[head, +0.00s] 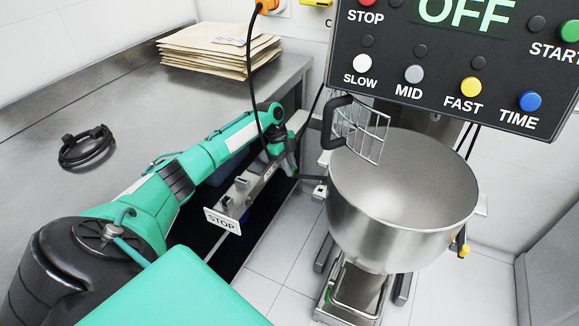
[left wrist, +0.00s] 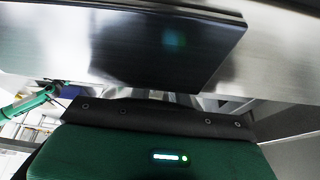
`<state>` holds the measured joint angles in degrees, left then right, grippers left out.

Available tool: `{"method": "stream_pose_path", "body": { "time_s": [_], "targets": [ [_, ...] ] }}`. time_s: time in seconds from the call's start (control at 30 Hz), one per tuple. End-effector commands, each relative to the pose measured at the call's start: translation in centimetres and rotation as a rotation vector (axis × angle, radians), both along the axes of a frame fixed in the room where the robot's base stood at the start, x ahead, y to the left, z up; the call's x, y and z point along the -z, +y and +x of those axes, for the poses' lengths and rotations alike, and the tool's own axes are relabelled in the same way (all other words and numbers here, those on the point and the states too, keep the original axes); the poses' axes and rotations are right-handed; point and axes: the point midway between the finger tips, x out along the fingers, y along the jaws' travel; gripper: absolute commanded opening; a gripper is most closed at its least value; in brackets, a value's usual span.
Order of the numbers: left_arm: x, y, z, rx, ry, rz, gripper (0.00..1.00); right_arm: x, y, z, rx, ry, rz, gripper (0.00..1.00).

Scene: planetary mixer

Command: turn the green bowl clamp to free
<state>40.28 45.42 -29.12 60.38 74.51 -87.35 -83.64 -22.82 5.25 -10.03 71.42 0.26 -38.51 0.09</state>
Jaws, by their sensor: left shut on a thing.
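The steel mixer bowl (head: 400,215) stands right of centre in the head view, below the control panel. My left gripper (head: 293,163) is at the left side of the bowl, by the bowl's side bracket (head: 314,179). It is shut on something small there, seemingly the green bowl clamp. The clamp is hard to tell from my green wrist, so its turn angle does not show. The left wrist view shows no fingertips and no clear clamp. My right gripper is in neither view.
The control panel (head: 460,60) reads OFF and overhangs the bowl. A wire guard (head: 362,130) with a black handle rises at the bowl's rim. The steel counter (head: 60,200) holds a paper stack (head: 215,55) and a black cable coil (head: 85,147).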

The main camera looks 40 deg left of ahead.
Motion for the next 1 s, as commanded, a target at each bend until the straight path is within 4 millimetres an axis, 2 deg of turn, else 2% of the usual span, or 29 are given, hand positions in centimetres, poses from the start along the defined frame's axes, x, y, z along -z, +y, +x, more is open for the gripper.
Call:
{"method": "stream_pose_path", "body": {
  "time_s": [0.13, 0.17, 0.27, 0.53, 0.67, 0.77, 1.0],
  "targets": [
    [-0.4, 0.1, 0.3, -0.003, -0.011, 0.001, 0.00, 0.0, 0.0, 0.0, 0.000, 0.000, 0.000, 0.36],
    [-0.4, 0.1, 0.3, -0.003, -0.011, 0.001, 0.24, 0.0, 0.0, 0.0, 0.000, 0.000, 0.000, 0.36],
    [-0.3, 0.1, 0.2, -0.003, -0.009, 0.002, 0.42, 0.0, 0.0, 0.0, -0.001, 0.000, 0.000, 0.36],
    [-0.2, 0.1, 0.1, -0.002, -0.005, 0.001, 0.42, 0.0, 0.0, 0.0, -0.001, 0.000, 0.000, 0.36],
    [-1.0, 0.1, 0.2, -0.001, -0.006, 0.000, 0.42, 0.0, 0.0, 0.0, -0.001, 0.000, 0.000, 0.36],
    [-2.5, 0.1, 0.2, -0.002, -0.007, 0.001, 0.42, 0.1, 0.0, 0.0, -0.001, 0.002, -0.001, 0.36],
    [-8.3, 0.1, 0.2, -0.001, -0.010, 0.002, 0.42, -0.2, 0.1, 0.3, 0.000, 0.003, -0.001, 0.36]
  ]
}}
